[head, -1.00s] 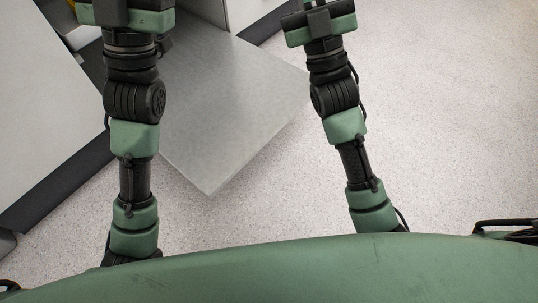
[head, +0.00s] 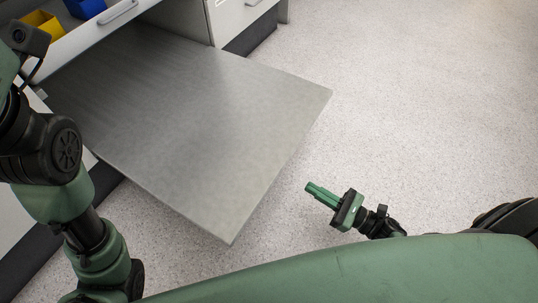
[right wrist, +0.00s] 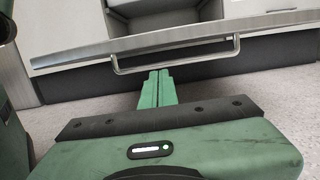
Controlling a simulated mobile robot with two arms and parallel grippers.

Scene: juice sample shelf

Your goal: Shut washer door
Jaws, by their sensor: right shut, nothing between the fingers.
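The washer door (head: 190,120) is a flat grey metal panel, folded down open and sticking out over the floor. In the right wrist view its edge (right wrist: 85,53) runs across the picture, with a bar handle (right wrist: 176,68) below it. My right gripper (head: 322,195) is shut and empty, to the right of the door's near corner in the head view and apart from it. In the right wrist view its fingertips (right wrist: 159,75) point toward the handle; whether they touch it cannot be told. My left arm comes in at the left; its gripper is out of view.
At the upper left, an open drawer holds a yellow bin (head: 42,34) and a blue bin (head: 85,7). A white cabinet (head: 237,16) stands behind the door at the top. The speckled floor (head: 430,110) to the right is clear.

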